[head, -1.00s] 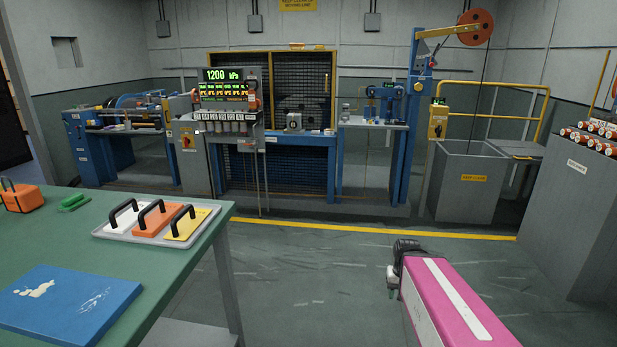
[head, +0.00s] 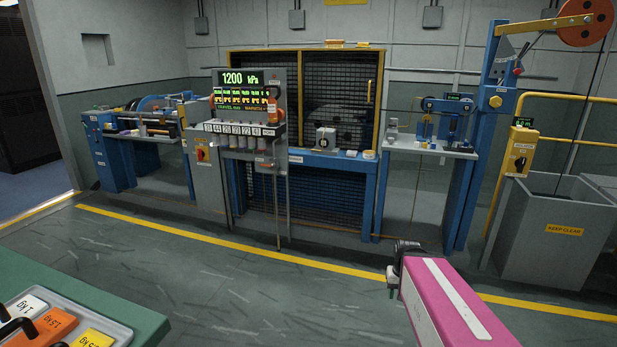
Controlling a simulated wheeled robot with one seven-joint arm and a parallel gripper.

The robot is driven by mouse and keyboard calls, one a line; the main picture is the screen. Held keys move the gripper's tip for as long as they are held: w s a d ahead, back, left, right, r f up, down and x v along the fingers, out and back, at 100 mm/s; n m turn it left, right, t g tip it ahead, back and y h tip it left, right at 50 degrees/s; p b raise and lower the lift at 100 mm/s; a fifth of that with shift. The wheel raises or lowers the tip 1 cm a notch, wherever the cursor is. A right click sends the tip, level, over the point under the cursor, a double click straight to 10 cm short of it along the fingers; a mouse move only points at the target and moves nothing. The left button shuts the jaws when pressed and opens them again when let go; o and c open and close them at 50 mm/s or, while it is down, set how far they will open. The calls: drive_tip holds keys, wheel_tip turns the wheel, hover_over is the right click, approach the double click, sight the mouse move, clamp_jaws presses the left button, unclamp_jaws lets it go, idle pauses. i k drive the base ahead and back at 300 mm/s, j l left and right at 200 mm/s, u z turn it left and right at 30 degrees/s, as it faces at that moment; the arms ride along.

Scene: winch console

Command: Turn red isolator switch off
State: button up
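A red rotary switch (head: 201,154) on a yellow plate sits on the front of a grey cabinet (head: 207,182), left of the middle. Its exact handle angle is too small to tell. A yellow box (head: 518,160) with a black rotary switch stands at the right. My gripper (head: 391,277) is at the end of my pink arm, low and right of centre, far in front of the consoles and touching nothing visible. Its fingers are small and dark, so whether they are open or shut does not show.
A green table (head: 75,285) with a tray of weights fills the near left corner. A yellow floor line (head: 250,256) runs before the machines. A grey bin (head: 559,232) stands at the right. The floor between is clear.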

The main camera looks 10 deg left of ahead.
sight(202, 153)
drive_tip(key=i+j+u, duration=0.1)
drive_tip(key=i+u, duration=0.3)
drive_tip(key=i, duration=0.25)
drive_tip(key=i+u, duration=0.4)
drive_tip(key=i, duration=0.25)
drive_tip(key=i+l+u, duration=0.45)
drive_tip(key=i, duration=0.15)
drive_tip(key=i+u, duration=0.35)
drive_tip(key=i, duration=0.45)
drive_tip(key=i+j+z, duration=0.15)
drive_tip(key=i+j, duration=0.5)
